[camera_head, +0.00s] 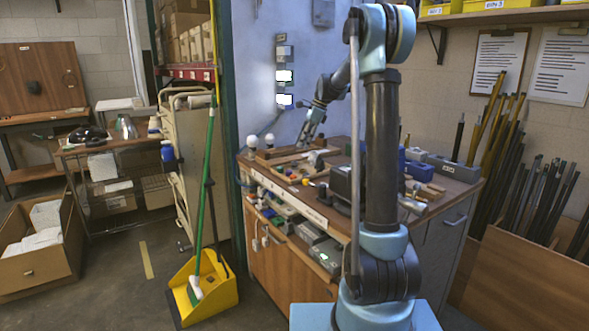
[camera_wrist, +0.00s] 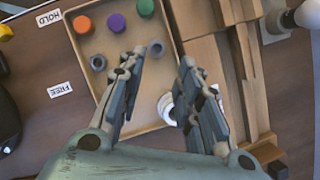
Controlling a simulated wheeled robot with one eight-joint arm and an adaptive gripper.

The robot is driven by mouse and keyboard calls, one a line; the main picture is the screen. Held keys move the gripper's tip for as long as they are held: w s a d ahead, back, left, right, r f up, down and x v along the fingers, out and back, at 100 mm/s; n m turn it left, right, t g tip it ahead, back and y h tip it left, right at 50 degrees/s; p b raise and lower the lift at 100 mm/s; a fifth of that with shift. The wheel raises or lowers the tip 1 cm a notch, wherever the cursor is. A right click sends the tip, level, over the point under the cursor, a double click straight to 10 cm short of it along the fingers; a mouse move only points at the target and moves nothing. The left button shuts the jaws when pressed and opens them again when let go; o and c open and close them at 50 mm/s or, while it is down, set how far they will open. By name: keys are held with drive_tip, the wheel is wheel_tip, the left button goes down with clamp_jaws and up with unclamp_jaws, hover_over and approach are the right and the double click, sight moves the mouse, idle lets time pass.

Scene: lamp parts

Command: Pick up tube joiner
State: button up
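My gripper (camera_wrist: 158,64) is open in the wrist view, its two fingers apart over a shallow wooden tray (camera_wrist: 112,43). Nothing shows clasped between them. The tray holds two small blue-grey rings: one (camera_wrist: 98,62) left of the left finger, the other (camera_wrist: 156,48) between the fingertips. A white ring-shaped part (camera_wrist: 167,107) lies partly hidden behind the right finger. I cannot tell for sure which of these is the tube joiner. In the head view my gripper (camera_head: 308,138) is low over the bench, too small to show its fingers clearly.
Orange (camera_wrist: 83,24), purple (camera_wrist: 116,22) and green (camera_wrist: 146,8) round pieces sit at the tray's far end. A stepped wooden block (camera_wrist: 240,60) stands right of the tray. A white bulb (camera_wrist: 307,14) is beyond it. HOLD and FREE labels (camera_wrist: 60,90) mark the bench left.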

sight(295, 166)
drive_tip(key=x, duration=0.8)
drive_tip(key=shift+s+f, duration=0.15)
drive_tip(key=shift+f, duration=0.3)
clamp_jaws()
